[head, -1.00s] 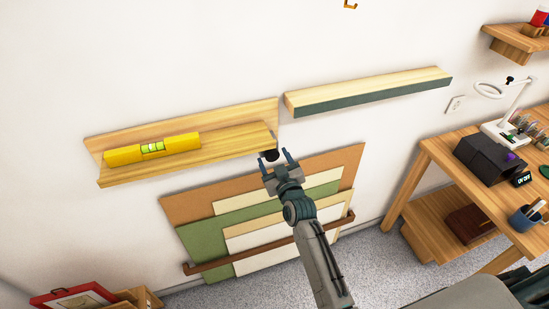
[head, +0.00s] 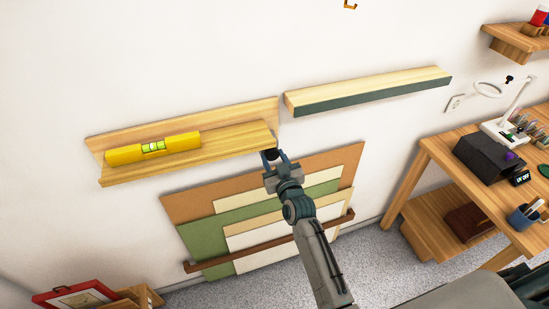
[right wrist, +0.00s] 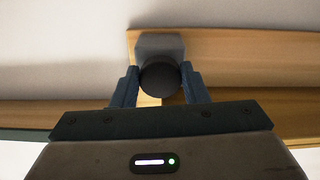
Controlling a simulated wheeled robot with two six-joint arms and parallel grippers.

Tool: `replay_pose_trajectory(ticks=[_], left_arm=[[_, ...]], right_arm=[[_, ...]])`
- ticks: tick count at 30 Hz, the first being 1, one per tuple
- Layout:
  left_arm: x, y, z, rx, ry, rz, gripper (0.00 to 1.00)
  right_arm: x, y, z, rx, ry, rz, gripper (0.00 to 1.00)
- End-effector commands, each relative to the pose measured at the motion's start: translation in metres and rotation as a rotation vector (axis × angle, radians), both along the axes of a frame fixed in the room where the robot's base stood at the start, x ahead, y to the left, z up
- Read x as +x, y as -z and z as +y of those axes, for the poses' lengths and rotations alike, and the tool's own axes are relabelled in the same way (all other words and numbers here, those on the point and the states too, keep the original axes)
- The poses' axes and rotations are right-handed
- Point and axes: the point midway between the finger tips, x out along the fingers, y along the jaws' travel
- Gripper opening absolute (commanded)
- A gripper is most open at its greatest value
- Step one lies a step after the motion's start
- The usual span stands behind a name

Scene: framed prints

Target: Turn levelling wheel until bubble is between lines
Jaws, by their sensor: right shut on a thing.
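The levelling wheel (right wrist: 159,78) is a black round knob under the right end of the wooden ledge (head: 225,150). It also shows small and dark in the head view (head: 271,154). My right gripper (right wrist: 160,82) is shut on the wheel, one finger on each side; it also shows in the head view (head: 274,160). A yellow spirit level (head: 122,156) lies on the ledge's left part. Its green vial (head: 153,147) has dark lines; the bubble is too small to place surely against them. My left gripper is not in view.
A second wooden ledge (head: 370,92) is on the wall to the right. Boards (head: 200,235) lean behind a brown rail (head: 225,260) below. A wooden workbench (head: 440,150) with a lamp and dark box stands at right.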

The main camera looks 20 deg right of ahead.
Motion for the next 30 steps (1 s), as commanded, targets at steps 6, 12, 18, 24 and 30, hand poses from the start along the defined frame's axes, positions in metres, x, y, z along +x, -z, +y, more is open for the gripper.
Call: replay_pose_trajectory(ticks=[6, 12, 18, 24, 30], left_arm=[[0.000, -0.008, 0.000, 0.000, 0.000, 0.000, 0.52], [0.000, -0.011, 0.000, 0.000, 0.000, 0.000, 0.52], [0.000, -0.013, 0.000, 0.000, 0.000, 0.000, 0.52], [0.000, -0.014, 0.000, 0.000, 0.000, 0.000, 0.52], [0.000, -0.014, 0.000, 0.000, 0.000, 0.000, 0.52]], right_arm=[[0.000, -0.001, 0.001, 0.153, 0.000, 0.007, 0.18], [0.000, -0.001, 0.002, 0.267, 0.000, 0.010, 0.18], [0.000, 0.000, 0.002, 0.335, 0.000, 0.013, 0.18], [0.000, 0.000, 0.002, 0.359, 0.000, 0.014, 0.18], [0.000, 0.001, 0.002, 0.359, 0.000, 0.014, 0.18]])
